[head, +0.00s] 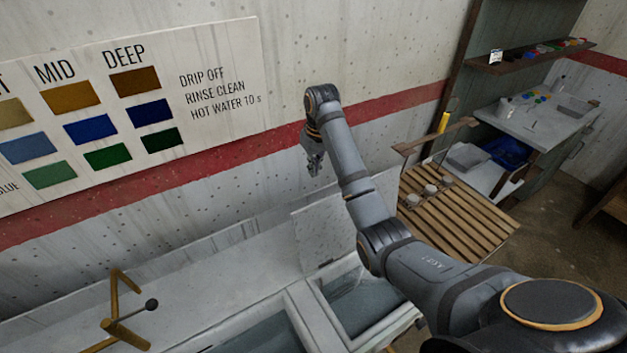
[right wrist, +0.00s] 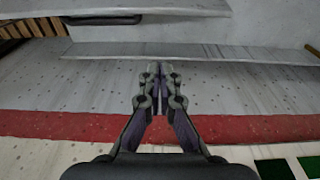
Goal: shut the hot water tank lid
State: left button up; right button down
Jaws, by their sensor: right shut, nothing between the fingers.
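The hot water tank (head: 350,335) is the right one of two basins at the bottom of the head view, with water inside. Its pale grey lid (head: 322,236) stands raised at the tank's back, open, partly covered by my right arm. My right gripper (head: 314,168) is shut and empty, above the lid near the wall, pointing down. In the right wrist view, the gripper (right wrist: 160,68) has its fingers together. A pale slab with a dark bar at the top of that view looks like the lid (right wrist: 190,8). My left gripper is not in view.
A wall with a red stripe (head: 400,98) and a colour chart (head: 215,60) stands behind. A slatted wooden rack (head: 455,220) holds small cups right of the tank. A brass tap (head: 120,325) is at lower left. A sink bench (head: 540,120) stands far right.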

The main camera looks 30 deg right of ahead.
notch_tip(320, 180, down, 9)
jog(key=w+p, duration=0.2)
pick_arm(q)
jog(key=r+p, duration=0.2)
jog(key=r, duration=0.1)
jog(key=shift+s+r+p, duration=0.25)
jog(key=shift+p, duration=0.15)
pick_arm(e)
jog(key=s, duration=0.4)
jog(key=shift+s+r, duration=0.1)
jog(key=shift+r, duration=0.15)
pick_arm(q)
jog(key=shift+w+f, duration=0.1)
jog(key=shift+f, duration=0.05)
pick_arm(e)
jog(key=shift+f, duration=0.1)
